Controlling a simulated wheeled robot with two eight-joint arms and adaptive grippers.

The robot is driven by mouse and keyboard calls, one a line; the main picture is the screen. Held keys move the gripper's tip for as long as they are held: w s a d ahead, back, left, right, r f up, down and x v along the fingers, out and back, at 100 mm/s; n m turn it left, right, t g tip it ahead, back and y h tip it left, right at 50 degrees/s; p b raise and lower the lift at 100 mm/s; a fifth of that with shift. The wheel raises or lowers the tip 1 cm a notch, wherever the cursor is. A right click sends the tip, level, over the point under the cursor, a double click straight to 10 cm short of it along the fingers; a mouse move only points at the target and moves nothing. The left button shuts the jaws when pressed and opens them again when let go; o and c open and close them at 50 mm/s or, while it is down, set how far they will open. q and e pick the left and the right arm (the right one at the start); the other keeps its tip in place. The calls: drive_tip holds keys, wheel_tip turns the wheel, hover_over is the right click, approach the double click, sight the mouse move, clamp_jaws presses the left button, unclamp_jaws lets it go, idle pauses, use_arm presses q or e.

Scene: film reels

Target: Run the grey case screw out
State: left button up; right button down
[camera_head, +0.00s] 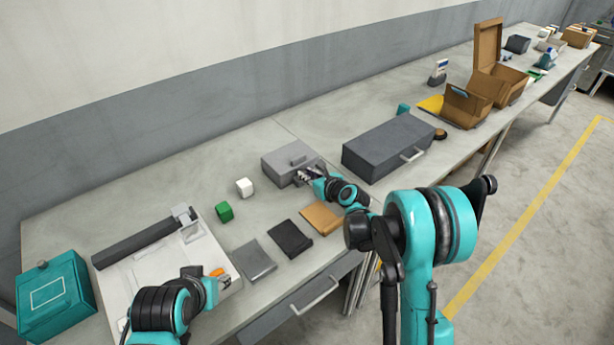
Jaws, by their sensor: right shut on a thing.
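My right gripper (302,177) is at the case's front right side, shut on a small part there, which looks to be the case screw. The fingers hide the screw itself. My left gripper (227,281) is low at left, over the right edge of a white device, beside a small orange piece (217,272). I cannot tell whether its fingers are open.
A dark grey case (388,146) with a handle stands right of the grey case. A teal box (55,297) stands far left. Open cardboard boxes (487,85) stand farther right.

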drive_tip(key=n+y, duration=0.1)
drive_tip(key=n+g+y, duration=0.1)
drive_tip(key=n+g, duration=0.1)
drive_tip(key=shift+w+d+y, duration=0.3)
drive_tip(key=shift+d+y, duration=0.1)
drive_tip(key=shift+w+d+n+g+y, duration=0.1)
drive_tip(key=shift+n+g+y, duration=0.5)
drive_tip(key=shift+n+g, duration=0.15)
drive_tip(key=shift+w+d+n+g+y, duration=0.1)
drive_tip(key=shift+n+g+y, duration=0.55)
drive_tip(key=shift+n, duration=0.1)
drive_tip(key=shift+a, duration=0.1)
drive_tip(key=c, duration=1.4)
unclamp_jaws()
drive_tip(key=shift+c, duration=0.2)
